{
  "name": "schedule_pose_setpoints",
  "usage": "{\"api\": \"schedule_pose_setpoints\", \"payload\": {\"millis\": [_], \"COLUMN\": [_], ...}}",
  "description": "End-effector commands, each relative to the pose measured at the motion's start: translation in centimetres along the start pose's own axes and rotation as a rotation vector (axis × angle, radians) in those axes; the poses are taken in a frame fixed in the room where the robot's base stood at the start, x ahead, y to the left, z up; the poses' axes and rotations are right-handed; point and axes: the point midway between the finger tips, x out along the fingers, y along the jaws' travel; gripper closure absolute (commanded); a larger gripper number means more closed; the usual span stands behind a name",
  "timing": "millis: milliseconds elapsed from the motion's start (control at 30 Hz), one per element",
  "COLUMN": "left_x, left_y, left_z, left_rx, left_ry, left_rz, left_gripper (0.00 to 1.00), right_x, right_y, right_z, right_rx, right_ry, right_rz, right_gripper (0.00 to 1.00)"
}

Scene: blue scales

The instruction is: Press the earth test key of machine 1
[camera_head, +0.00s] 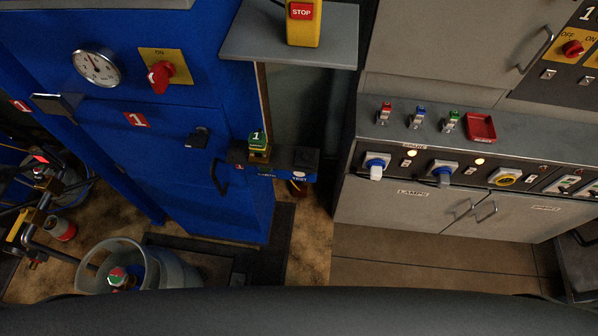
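A small blue and black panel (280,172) sticks out at the right side of the blue machine cabinet (190,120), which carries a red label 1 (137,119). A green-topped key piece marked 1 (258,138) stands upright on the panel's left part, with a yellow part under it. A dark square block (306,157) sits on the panel's right part. Small white lettering on the panel's front seems to include TEST; the rest is too small to read. Neither of my grippers is in view.
A grey shelf (240,42) with a yellow STOP box (301,12) overhangs behind the panel. A grey console (345,130) with keys, knobs and a red tray (480,127) stands to the right. A grey gas cylinder (172,268) is at front left. Brown floor (315,250) is clear between.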

Motion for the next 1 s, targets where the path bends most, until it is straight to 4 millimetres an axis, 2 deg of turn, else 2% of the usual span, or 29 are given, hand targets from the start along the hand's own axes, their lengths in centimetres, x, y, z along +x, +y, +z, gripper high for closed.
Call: {"api": "schedule_pose_setpoints", "payload": {"millis": [67,467,1000], "left_x": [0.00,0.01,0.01], "left_y": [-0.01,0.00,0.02], "left_z": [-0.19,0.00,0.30], "left_rx": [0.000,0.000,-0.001], "left_ry": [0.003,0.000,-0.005], "left_rz": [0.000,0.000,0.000], "left_gripper": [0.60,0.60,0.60], "right_x": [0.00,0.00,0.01], "right_y": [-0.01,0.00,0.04], "right_z": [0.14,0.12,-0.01], "right_rx": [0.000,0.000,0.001], "right_ry": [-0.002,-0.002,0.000], "right_rz": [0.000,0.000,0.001], "right_gripper": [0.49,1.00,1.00]}}
